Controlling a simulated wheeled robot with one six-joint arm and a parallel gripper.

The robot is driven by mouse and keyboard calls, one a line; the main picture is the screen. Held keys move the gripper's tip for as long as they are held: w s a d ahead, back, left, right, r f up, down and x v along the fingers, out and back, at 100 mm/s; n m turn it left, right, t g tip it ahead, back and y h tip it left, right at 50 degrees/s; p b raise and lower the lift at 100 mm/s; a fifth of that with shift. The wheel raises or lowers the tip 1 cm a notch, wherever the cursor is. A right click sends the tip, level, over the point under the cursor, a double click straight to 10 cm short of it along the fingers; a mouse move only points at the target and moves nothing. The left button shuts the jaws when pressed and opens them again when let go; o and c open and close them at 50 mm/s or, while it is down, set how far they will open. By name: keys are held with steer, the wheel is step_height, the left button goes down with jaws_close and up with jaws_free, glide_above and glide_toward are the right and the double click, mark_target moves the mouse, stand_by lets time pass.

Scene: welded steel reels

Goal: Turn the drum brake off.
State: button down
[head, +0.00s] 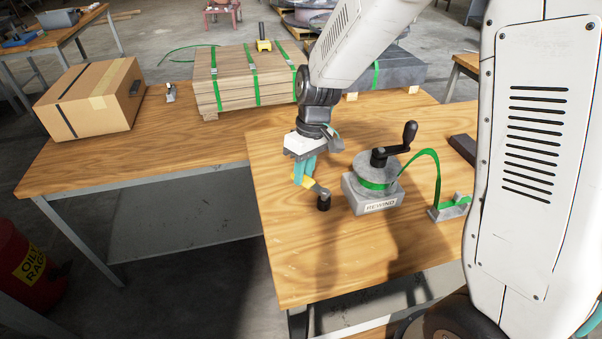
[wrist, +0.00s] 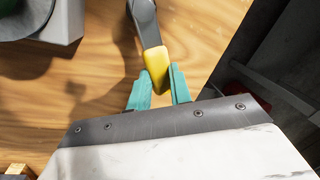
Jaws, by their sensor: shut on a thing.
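The drum brake lever has a yellow grip (head: 317,187) and a dark metal arm that meets a short black post (head: 323,203) on the table, left of the rewind unit (head: 375,190). My gripper (head: 307,178) has its teal fingers on either side of the yellow grip. In the wrist view, my gripper (wrist: 158,88) is shut on the yellow grip (wrist: 155,62), and the grey arm runs up from it. The far end of the lever is cut off there. The rewind unit has a grey drum with green strap and a black crank (head: 408,134).
Green strap (head: 437,170) arches from the drum to a small grey bracket (head: 451,207) at right. Strapped boards (head: 240,80) and a cardboard box (head: 92,98) stand behind and left. The near part of the wooden table (head: 300,265) is clear.

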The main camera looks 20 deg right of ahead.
steer(key=shift+w+d+m, duration=0.15)
steer(key=shift+m, duration=0.15)
steer(key=c, duration=1.3)
jaws_free()
steer(key=r, duration=0.2)
steer(key=d+r, duration=0.1)
steer(key=r, duration=0.4)
steer(key=shift+w+d+r, duration=0.2)
steer(key=shift+w+r, duration=0.15)
steer(key=shift+r, duration=0.05)
steer(key=s+d+r+m+t, duration=0.1)
steer(key=s+d+r+m, duration=0.1)
steer(key=s, duration=0.6)
steer(key=s+d+r+m+h, duration=0.1)
steer(key=s+d+r, duration=0.3)
steer(key=s, duration=0.5)
steer(key=s+d+r+m+t, duration=0.1)
steer(key=s+d+r, duration=0.3)
steer(key=s, duration=0.5)
steer(key=shift+r+m+t+h, duration=0.2)
steer(key=shift+m+t+h, duration=0.15)
steer(key=shift+m, duration=0.55)
